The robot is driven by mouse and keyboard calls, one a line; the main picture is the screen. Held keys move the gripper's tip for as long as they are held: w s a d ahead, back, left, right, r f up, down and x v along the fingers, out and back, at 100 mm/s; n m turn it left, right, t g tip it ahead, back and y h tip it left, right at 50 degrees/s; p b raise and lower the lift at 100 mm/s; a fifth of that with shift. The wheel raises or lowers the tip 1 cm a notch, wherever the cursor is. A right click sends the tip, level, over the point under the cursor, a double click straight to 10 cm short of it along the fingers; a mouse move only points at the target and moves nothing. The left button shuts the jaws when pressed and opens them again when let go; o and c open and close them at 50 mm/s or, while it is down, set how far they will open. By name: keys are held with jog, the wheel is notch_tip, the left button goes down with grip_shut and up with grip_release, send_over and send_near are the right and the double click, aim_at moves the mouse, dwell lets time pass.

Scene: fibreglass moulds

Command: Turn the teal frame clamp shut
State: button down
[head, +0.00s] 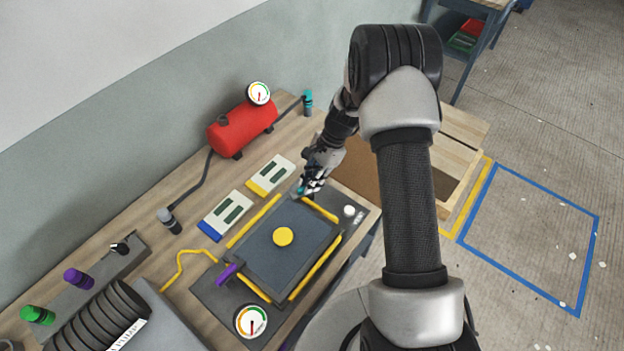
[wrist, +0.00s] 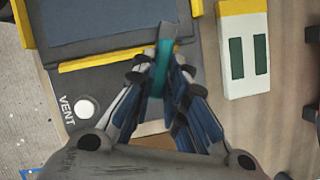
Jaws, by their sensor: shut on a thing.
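The teal frame clamp (wrist: 162,70) sits at the corner of the dark mould frame, beside the yellow edge strip. In the head view only a small bit of teal (head: 300,191) shows under my gripper. My gripper (wrist: 160,75) is shut on the teal clamp, with a finger on each side of it; it also shows in the head view (head: 306,188) at the far corner of the frame. The dark mould (head: 265,240) has yellow strips along its sides and a yellow disc (head: 283,236) in its middle. A purple clamp (head: 227,273) is at the opposite corner.
A white VENT button (wrist: 86,108) is near the clamp; it also shows in the head view (head: 349,211). Two white panels, one with a yellow end (head: 271,173) and one with a blue end (head: 226,213), lie behind the frame. A red tank (head: 241,127) and gauge (head: 251,320) stand on the bench.

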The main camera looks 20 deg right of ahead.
jog(key=shift+w+a+n+g, duration=0.15)
jog(key=shift+n+g, duration=0.65)
jog(key=shift+n, duration=1.1)
jog(key=shift+h, duration=0.3)
jog(key=c, duration=1.6)
grip_release()
jog(key=v, duration=1.2)
